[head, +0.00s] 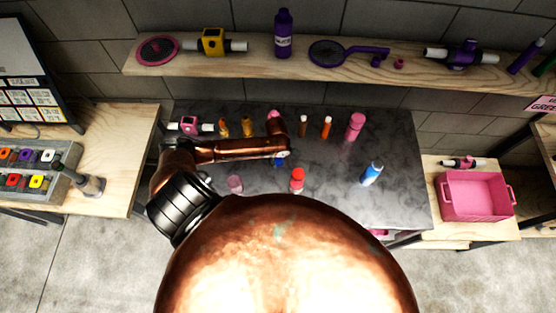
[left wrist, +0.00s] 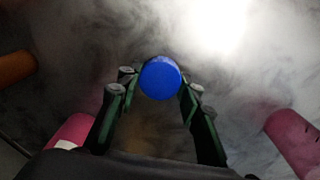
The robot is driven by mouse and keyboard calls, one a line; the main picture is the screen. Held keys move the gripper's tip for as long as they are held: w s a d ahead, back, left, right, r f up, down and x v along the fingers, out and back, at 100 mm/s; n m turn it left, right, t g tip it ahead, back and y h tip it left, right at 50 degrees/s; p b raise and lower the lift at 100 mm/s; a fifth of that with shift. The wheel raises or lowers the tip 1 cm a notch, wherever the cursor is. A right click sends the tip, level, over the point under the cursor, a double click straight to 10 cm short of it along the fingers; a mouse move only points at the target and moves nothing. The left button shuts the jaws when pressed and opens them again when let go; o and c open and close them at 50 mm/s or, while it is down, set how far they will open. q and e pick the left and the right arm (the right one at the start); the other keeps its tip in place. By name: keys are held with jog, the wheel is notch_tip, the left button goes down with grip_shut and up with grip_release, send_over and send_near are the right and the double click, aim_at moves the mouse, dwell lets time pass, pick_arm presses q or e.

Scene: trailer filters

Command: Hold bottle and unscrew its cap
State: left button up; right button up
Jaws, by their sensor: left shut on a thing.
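My left gripper (left wrist: 160,85) has its dark fingers closed on either side of a round blue cap (left wrist: 160,78), seen end-on in the left wrist view. In the head view the same gripper (head: 281,153) is over the dark table, with a bit of blue just below it. Whether a bottle is under the cap is hidden. A blue-and-white bottle (head: 372,173) stands apart on the right side of the table. My right gripper is in neither view.
The dark table (head: 335,190) also holds a red-capped bottle (head: 297,180), a pink bottle (head: 355,126), a pale pink piece (head: 235,184) and several small orange and brown bottles. A wooden shelf (head: 400,60) runs behind. A pink crate (head: 476,196) stands at the right.

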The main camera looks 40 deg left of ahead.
aim_at(277, 161)
pick_arm(q)
jog(key=shift+f, duration=0.35)
jog(key=shift+f, duration=0.1)
jog(key=o, duration=1.3)
notch_tip(277, 161, up, 12)
jog(key=shift+s+r, duration=0.15)
